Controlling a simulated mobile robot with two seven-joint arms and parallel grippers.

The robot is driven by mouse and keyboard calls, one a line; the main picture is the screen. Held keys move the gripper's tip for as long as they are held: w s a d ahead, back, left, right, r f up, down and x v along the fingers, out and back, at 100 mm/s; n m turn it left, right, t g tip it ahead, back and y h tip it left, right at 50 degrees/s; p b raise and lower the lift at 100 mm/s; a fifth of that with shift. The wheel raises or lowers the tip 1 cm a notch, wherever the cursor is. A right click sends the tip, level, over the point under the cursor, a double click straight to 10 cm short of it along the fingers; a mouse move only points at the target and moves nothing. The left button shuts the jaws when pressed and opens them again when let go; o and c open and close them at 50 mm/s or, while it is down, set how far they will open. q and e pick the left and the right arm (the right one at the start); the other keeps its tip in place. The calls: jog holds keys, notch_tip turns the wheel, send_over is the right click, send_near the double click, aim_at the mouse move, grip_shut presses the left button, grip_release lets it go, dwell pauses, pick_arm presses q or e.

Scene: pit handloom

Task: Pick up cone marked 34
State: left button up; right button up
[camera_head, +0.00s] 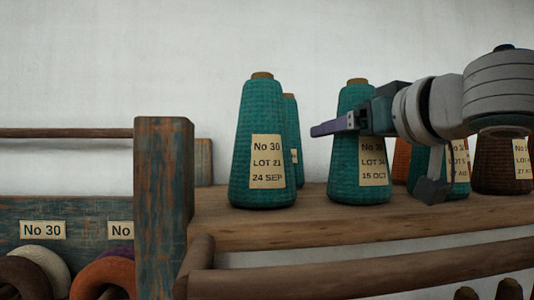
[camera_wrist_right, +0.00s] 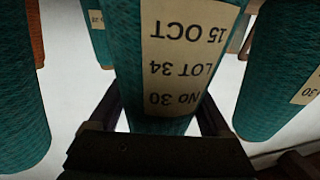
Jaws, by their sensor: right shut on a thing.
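The teal yarn cone marked LOT 34 (camera_head: 350,190) stands upright on the wooden shelf (camera_head: 250,231), with its label reading No 30, LOT 34, 15 OCT. My right gripper (camera_head: 335,127) reaches in from the right, and its purple finger crosses the upper part of this cone. In the right wrist view the cone (camera_wrist_right: 160,125) fills the middle between the two dark fingers, its label upside down. The gripper is shut on it. I cannot tell any gap between its base and the shelf. My left gripper is not in view.
A teal cone marked LOT 21 (camera_head: 262,120) stands to the left, with another teal cone (camera_head: 291,130) behind it. Orange (camera_head: 401,160), teal (camera_head: 459,182) and brown (camera_head: 495,175) cones stand to the right. A weathered post (camera_head: 164,200) bounds the shelf's left end.

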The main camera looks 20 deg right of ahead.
jog(key=c, duration=0.6)
jog(key=shift+r, duration=0.1)
